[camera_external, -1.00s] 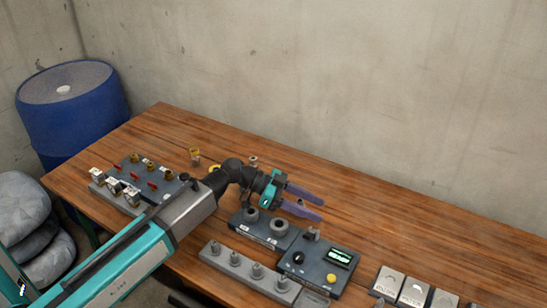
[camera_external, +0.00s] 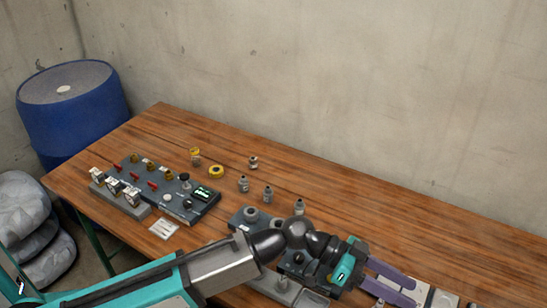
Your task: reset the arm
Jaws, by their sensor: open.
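My gripper (camera_external: 401,285) is at the lower right of the external view, above the front right part of the wooden table (camera_external: 330,194). Its two purple fingers are spread apart and point right, with nothing seen between them. They are above or in front of some pale cards. My arm reaches in from the lower left and hides much of the dark control box and the grey peg block under it.
A panel with red levers and a small green display (camera_external: 203,192) stands at the left. Several small grey fittings (camera_external: 267,193), a yellow ring (camera_external: 216,171) and a yellow-topped jar (camera_external: 195,156) stand behind. A blue barrel (camera_external: 75,110) is beyond the table. The back right is clear.

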